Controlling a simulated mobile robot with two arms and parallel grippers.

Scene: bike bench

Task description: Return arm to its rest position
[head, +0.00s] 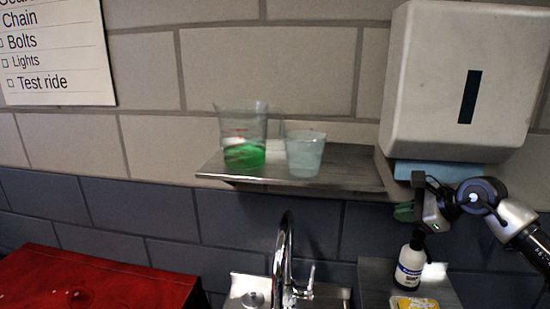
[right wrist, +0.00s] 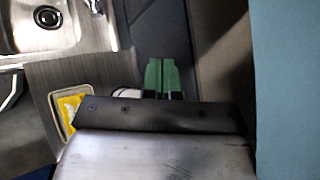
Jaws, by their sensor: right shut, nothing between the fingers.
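My right arm comes in from the right in the head view. Its right gripper (head: 404,212) is beside the wall, just under the white paper towel dispenser (head: 450,75) and above a bottle. In the right wrist view the green fingertips (right wrist: 161,75) are together with nothing between them. A blue paper towel (head: 440,172) hangs out below the dispenser. It also fills the right edge of the right wrist view (right wrist: 290,90). My left gripper is in neither view.
A shelf (head: 350,165) on the wall holds a cup with green contents (head: 243,150) and a clear cup (head: 304,155). Below are a faucet (head: 283,255), a sink (right wrist: 42,20), a white bottle (head: 410,265) and a yellow item in a dish (head: 413,303). A red surface (head: 90,280) is at left.

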